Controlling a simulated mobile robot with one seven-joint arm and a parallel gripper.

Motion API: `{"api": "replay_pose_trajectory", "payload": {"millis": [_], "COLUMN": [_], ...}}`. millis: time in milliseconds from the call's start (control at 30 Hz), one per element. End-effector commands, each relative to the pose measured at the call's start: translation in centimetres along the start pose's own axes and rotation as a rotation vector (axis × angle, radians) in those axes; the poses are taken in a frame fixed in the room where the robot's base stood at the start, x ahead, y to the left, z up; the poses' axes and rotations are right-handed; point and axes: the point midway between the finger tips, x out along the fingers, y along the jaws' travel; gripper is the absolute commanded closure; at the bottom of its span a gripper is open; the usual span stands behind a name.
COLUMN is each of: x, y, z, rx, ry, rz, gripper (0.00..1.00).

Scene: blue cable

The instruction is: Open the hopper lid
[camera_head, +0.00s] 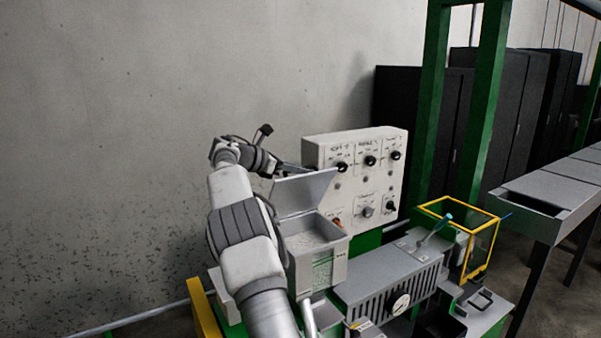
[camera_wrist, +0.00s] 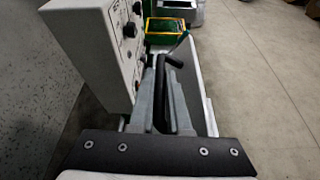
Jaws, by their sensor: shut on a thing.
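The hopper (camera_head: 318,268) is a light grey box with green marks on its front, left of the control panel. Its lid (camera_head: 304,192) stands raised and tilted back, and the hopper's opening shows grey contents. My gripper (camera_head: 303,169) is at the lid's upper edge; the lid hides part of the fingers in the head view. In the wrist view, my gripper (camera_wrist: 166,75) is shut on a dark bar (camera_wrist: 160,82), which appears to be the lid's handle. The lid (camera_wrist: 207,100) seems to show there as a grey surface with a pale edge.
A white control panel (camera_head: 354,180) with dark knobs stands close right of the lid. The concrete wall (camera_head: 180,90) is behind. Open floor (camera_wrist: 275,95) shows at right in the wrist view.

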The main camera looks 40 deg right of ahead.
Motion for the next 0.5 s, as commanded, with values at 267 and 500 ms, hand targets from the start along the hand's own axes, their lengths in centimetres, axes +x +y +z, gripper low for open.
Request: {"api": "replay_pose_trajectory", "payload": {"millis": [267, 500], "x": [-0.07, -0.07], "y": [0.26, 0.25], "z": [-0.15, -0.16], "rx": [-0.002, -0.002], "ry": [0.003, 0.003], "rz": [0.003, 0.003], "gripper": [1.00, 0.83]}}
